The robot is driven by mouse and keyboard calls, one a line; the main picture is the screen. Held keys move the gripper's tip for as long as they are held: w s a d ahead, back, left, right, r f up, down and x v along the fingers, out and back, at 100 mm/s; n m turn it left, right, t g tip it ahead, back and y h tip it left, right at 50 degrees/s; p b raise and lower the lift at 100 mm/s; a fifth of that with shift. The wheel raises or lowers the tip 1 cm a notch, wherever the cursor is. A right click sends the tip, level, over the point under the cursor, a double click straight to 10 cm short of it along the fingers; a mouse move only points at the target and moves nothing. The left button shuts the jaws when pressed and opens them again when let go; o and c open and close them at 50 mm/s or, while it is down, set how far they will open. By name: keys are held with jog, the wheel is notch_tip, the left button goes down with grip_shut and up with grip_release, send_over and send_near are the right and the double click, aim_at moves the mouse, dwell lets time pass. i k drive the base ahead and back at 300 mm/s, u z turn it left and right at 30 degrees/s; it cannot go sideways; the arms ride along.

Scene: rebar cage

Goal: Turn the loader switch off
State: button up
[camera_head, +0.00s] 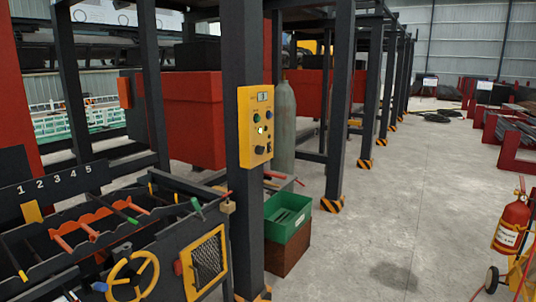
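A yellow control box (244,112) is mounted on a dark upright post in the middle of the view. It has a small display (265,97) at the top and several round buttons or knobs below. My gripper and arm are not in view.
A machine with numbered slots, levers and a yellow handwheel (133,274) stands front left. A green crate (288,219) sits below the box, beside a grey gas cylinder (284,128). A fire extinguisher (511,227) on a cart stands right. Open concrete floor (400,215) lies between.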

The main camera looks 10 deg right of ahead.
aim_at(259, 150)
jog(key=k, duration=1.25)
jog(key=z, duration=0.65)
jog(key=i, duration=1.95)
jog(key=u, duration=0.85)
jog(key=i, duration=0.5)
jog(key=u, duration=0.2)
